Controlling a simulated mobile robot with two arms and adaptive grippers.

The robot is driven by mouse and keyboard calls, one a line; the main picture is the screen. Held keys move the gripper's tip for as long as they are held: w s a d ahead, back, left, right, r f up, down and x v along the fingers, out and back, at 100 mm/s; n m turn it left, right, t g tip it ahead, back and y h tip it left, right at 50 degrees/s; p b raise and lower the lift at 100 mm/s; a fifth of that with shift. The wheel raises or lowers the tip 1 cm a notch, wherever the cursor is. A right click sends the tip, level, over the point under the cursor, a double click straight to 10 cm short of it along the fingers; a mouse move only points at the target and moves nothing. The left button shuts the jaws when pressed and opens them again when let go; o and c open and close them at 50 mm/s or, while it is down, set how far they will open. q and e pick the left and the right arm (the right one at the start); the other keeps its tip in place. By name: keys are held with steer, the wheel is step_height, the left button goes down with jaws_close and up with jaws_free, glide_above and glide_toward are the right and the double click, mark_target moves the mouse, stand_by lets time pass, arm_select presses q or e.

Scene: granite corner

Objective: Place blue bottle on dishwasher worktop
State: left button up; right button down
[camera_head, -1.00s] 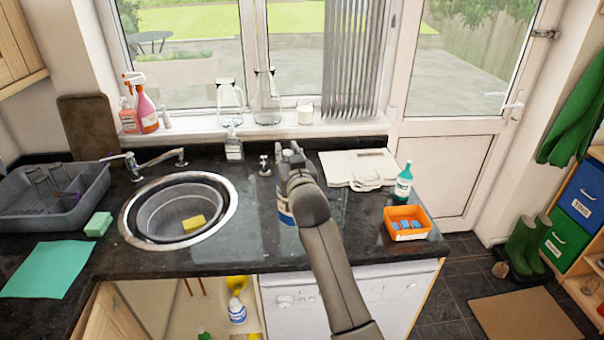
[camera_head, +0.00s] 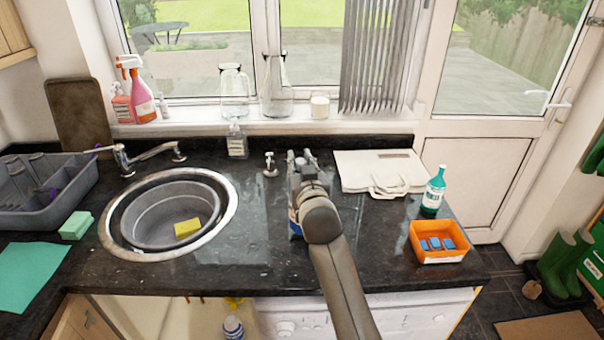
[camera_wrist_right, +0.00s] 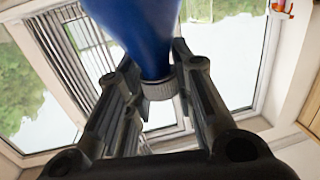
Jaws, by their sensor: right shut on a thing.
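The blue bottle shows large in the right wrist view (camera_wrist_right: 148,35), with its grey cap between the fingers. In the head view only a blue and white sliver of it (camera_head: 294,224) shows left of my right arm; the rest is hidden. My right gripper (camera_head: 300,157) is shut on the bottle at the cap end. The dark granite worktop (camera_head: 375,235) runs over the white dishwasher (camera_head: 395,312). The bottle appears over or on this worktop; I cannot tell whether its base touches. My left gripper is not in view.
A green bottle (camera_head: 433,192) and an orange tub (camera_head: 430,255) with blue tablets stand at the right. White boards (camera_head: 350,165) lie behind. The sink (camera_head: 125,240) is at the left, a soap pump (camera_head: 270,165) near the gripper. Worktop between arm and tub is clear.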

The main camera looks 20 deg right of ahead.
steer(key=shift+f+b, duration=0.4)
steer(key=shift+f, duration=0.7)
steer(key=shift+w+d+f, duration=0.1)
steer(key=shift+w+d, duration=0.05)
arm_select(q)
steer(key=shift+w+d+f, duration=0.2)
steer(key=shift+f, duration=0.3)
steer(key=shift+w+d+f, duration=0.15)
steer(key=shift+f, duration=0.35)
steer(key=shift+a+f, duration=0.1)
arm_select(e)
steer(key=shift+s, duration=0.2)
steer(key=c, duration=1.2)
jaws_free()
steer(key=shift+w+f, duration=0.1)
steer(key=shift+c, duration=0.2)
